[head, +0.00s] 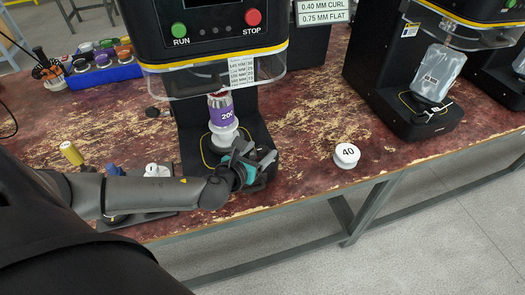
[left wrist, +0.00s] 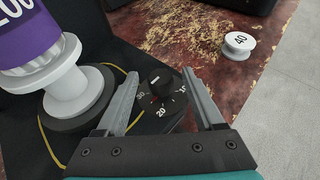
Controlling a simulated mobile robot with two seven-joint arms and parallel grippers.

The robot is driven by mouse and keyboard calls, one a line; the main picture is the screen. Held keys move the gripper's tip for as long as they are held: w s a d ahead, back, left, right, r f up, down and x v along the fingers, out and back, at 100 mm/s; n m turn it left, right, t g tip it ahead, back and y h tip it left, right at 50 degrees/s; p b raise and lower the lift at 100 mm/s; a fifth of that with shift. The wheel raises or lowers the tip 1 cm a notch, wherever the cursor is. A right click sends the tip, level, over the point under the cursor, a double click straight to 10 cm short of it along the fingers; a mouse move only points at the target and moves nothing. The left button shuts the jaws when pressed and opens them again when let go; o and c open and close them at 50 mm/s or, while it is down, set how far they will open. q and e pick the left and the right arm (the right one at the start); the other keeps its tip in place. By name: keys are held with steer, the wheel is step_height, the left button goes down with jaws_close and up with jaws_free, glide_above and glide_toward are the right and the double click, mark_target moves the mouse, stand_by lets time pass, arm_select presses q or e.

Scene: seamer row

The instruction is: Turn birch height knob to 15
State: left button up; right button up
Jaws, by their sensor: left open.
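A black height knob (left wrist: 161,84) sits on a dial marked 10, 20 and 30 at the front of the seamer base (left wrist: 75,148). A pale line shows on the knob's top and a small red mark beside it; I cannot read the exact setting. No birch label is legible. My left gripper (head: 256,163) is at the front right of the base in the head view, where it hides the knob. In the left wrist view the left gripper (left wrist: 162,76) is open, its fingers on either side of the knob with gaps visible. My right gripper is out of view.
A purple-labelled can (head: 221,111) stands on the white chuck (head: 224,137) just left of my gripper. A white spool marked 40 (head: 346,155) stands on the worn table (head: 300,110) to the right. Another seamer (head: 408,115) holds a clear container farther right.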

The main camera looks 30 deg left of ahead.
arm_select(q)
steer(key=shift+x, duration=1.05)
steer(key=shift+c, duration=0.4)
jaws_close()
